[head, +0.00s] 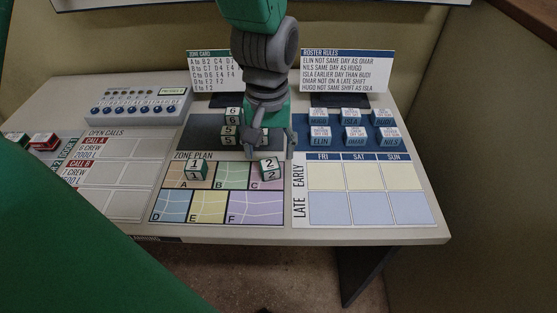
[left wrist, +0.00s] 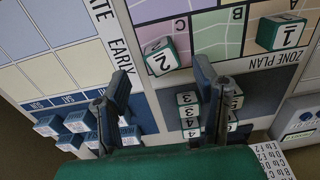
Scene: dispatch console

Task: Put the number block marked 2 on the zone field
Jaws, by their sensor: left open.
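The number block marked 2 (head: 269,171) is white and green. It rests slightly turned on the pink C field of the zone plan (head: 231,222). In the left wrist view the block (left wrist: 160,59) lies beyond the open fingertips, roughly in line with the gap between them. My left gripper (head: 272,148) is open and empty, just behind the block. Its two fingers also show in the left wrist view (left wrist: 162,80). The block marked 1 (head: 194,170) sits on the orange A field, also seen in the left wrist view (left wrist: 281,34). My right gripper is not in view.
Several stacked number blocks (head: 231,130) stand on the dark tray left of my gripper. Blue name blocks (head: 352,136) stand at the right, behind the day grid (head: 367,208). A button panel (head: 138,105) is at the back left. Fields D, E and F are clear.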

